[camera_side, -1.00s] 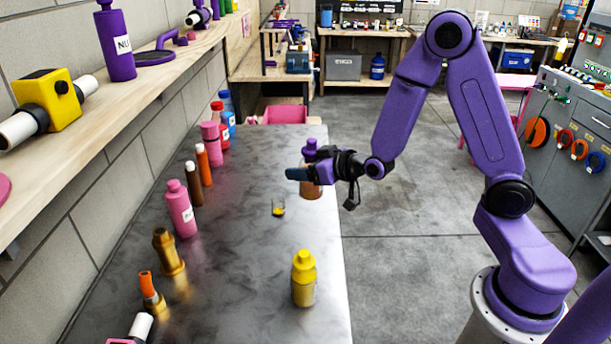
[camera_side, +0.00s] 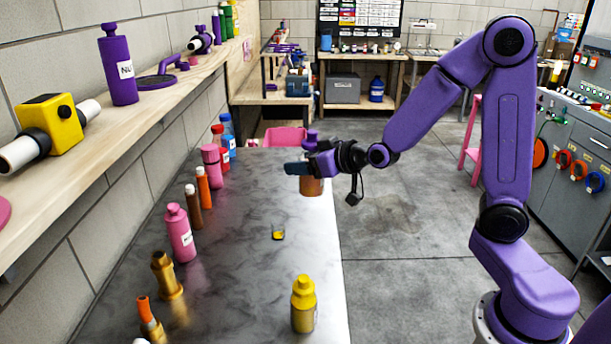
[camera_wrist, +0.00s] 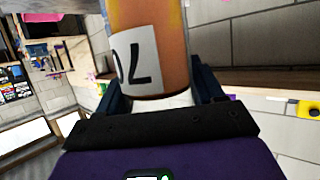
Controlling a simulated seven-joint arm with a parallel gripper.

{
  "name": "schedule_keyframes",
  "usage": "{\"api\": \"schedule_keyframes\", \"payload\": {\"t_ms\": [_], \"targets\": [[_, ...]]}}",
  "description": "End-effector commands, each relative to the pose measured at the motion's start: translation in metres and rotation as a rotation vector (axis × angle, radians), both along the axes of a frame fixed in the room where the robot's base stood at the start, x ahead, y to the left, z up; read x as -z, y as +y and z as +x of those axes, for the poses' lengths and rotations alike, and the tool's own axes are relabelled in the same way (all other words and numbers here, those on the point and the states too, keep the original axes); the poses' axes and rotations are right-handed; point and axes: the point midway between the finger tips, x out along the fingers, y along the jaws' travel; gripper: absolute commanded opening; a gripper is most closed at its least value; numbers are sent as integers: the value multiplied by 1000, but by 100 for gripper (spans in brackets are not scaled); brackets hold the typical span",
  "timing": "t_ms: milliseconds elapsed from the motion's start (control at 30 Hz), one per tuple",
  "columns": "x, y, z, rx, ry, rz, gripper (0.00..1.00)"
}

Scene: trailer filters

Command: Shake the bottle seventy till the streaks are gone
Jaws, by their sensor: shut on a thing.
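My gripper (camera_side: 303,168) is shut on an orange-brown bottle (camera_side: 311,187) with a purple cap. The bottle is upright in the side view, held above the back right of the grey table. In the wrist view the bottle (camera_wrist: 165,30) fills the top middle between the dark fingers. Its white label (camera_wrist: 133,62) shows "70" upside down. I cannot tell clearly whether these are streaks. The cap is out of the wrist view.
A small glass with yellow contents (camera_side: 278,232) stands mid-table. A yellow bottle (camera_side: 303,305) stands near the front right. A pink bottle (camera_side: 180,233) and several other bottles line the left side by the wall. A shelf (camera_side: 150,130) runs above them. The table's middle is mostly clear.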

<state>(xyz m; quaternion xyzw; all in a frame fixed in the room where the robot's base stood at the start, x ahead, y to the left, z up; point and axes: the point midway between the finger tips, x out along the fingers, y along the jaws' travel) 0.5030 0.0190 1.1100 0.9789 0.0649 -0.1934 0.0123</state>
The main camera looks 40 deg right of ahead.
Motion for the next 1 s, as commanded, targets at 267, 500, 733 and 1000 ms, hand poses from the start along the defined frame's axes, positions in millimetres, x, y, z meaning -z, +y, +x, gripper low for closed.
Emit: {"api": "schedule_keyframes", "payload": {"t_ms": [267, 500, 733, 1000], "targets": [[8, -1, -1, -1, 15, -8, 20], [20, 1, 1, 0, -12, 4, 20], [-30, 0, 0, -1, -5, 1, 20], [37, 0, 0, -1, 7, -4, 20]]}}
